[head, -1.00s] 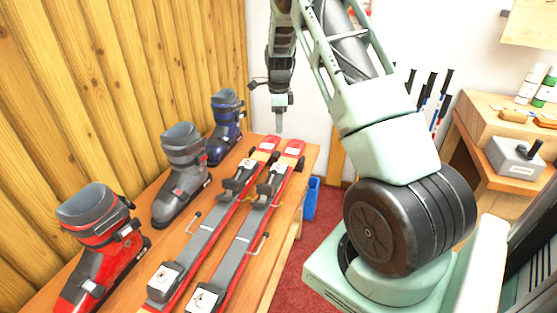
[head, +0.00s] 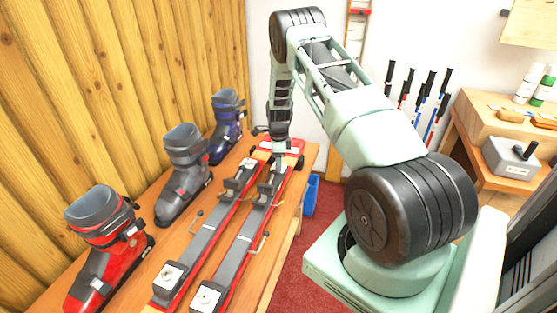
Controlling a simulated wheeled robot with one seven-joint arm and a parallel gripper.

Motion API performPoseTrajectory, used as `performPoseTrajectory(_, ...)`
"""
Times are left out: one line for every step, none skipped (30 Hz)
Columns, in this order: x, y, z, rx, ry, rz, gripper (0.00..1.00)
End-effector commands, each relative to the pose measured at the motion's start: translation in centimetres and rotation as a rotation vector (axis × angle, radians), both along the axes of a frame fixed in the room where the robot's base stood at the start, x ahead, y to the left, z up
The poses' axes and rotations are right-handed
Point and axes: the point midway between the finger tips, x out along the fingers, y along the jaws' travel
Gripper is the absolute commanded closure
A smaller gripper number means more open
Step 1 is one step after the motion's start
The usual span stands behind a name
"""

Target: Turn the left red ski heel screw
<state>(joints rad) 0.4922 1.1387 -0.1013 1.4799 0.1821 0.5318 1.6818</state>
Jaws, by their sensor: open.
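Two red skis with grey middles lie side by side on the wooden bench, the left ski (head: 207,232) and the right ski (head: 242,240). Each has a white block with a small round mark at its near end, the left block (head: 169,277) and the right block (head: 207,296). Darker binding parts sit farther up, on the left (head: 240,180) and right (head: 269,190). I cannot make out which round mark is the heel screw. My gripper (head: 278,163) points down at the far ends of the skis, low over the right ski's binding; its jaws are small here, and contact is unclear.
A red boot (head: 103,240), a grey boot (head: 183,175) and a blue boot (head: 228,125) stand along the wood wall on the left. A blue bin (head: 311,194) is on the floor beyond the bench. Ski poles (head: 428,95) lean at the back wall.

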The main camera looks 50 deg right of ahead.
Motion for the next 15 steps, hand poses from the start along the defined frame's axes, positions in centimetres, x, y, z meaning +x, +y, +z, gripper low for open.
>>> performPoseTrajectory(0.01,-0.01,-0.09,0.000,0.000,0.000,0.53)
performPoseTrajectory(0.01,-0.01,-0.13,-0.001,-0.001,0.000,0.53)
performPoseTrajectory(0.01,-0.01,-0.16,-0.001,-0.001,0.000,0.53)
performPoseTrajectory(0.01,-0.01,-0.17,-0.001,-0.001,0.000,0.53)
performPoseTrajectory(0.01,-0.01,-0.17,-0.001,-0.001,0.000,0.53)
performPoseTrajectory(0.01,-0.02,-0.17,-0.001,-0.001,0.000,0.53)
performPoseTrajectory(0.00,-0.01,-0.16,0.000,0.000,0.000,0.53)
performPoseTrajectory(0.00,-0.01,-0.16,0.000,0.000,0.000,0.53)
performPoseTrajectory(0.00,-0.01,-0.16,0.000,0.000,0.000,0.58)
performPoseTrajectory(-0.01,-0.02,-0.16,0.000,0.000,0.000,0.66)
performPoseTrajectory(-0.01,-0.02,-0.15,0.000,0.000,0.000,0.75)
performPoseTrajectory(-0.01,-0.01,-0.15,0.000,0.000,0.000,0.86)
performPoseTrajectory(-0.01,-0.01,-0.15,0.000,0.000,0.000,0.94)
performPoseTrajectory(-0.01,-0.01,-0.15,0.000,0.000,0.000,0.97)
performPoseTrajectory(-0.01,-0.01,-0.14,0.000,0.000,0.000,0.97)
